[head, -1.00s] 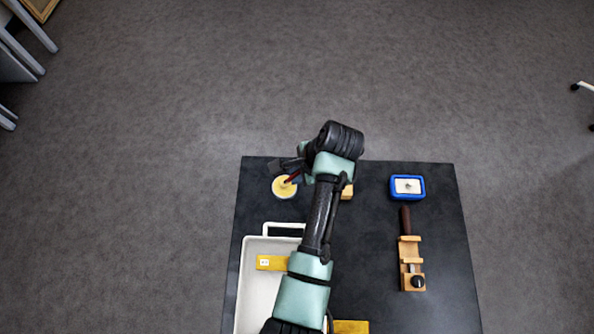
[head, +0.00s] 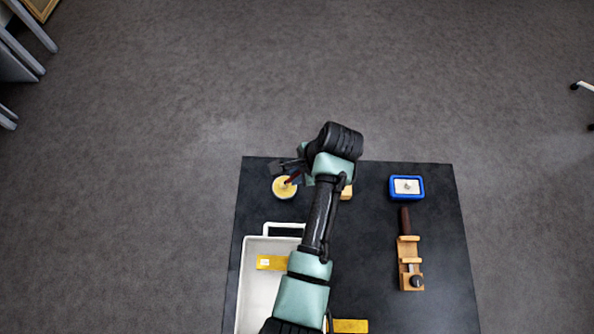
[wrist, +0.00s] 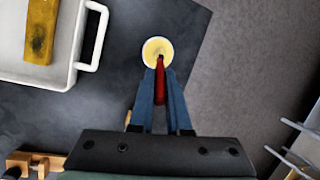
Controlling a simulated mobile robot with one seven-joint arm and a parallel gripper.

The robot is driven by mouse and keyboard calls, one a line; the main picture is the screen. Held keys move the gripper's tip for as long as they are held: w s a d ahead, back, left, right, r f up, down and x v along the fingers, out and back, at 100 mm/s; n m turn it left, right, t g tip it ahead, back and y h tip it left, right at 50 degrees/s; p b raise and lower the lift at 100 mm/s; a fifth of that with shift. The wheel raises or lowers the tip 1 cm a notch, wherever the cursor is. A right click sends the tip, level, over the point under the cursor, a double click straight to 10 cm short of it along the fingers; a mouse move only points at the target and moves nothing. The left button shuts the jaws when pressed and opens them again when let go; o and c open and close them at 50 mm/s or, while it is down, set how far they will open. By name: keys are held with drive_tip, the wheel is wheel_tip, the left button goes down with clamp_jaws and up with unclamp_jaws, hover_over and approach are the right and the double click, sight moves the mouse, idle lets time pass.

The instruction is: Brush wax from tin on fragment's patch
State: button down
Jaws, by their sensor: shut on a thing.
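My gripper (wrist: 161,88) is shut on a red-handled brush (wrist: 160,76). The brush points at a round tin of pale yellow wax (wrist: 152,46), and its dark tip is over or in the wax; I cannot tell how deep. In the head view the tin (head: 284,188) stands near the table's far left corner. A gilt bar, seemingly the fragment (head: 275,263), lies in a white tray (head: 251,291) and bears a small white square at its left end.
The dark table (head: 380,240) also holds a blue-rimmed box (head: 407,198), a wooden holder with a dark handle (head: 411,277), a small wooden block (head: 347,192) and another golden piece (head: 351,326). The tray's raised handle (wrist: 97,40) stands between tin and bar.

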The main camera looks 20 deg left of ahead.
drive_tip(key=shift+w+r+p, duration=0.1)
drive_tip(key=shift+r+p, duration=3.1)
drive_tip(key=shift+r, duration=0.1)
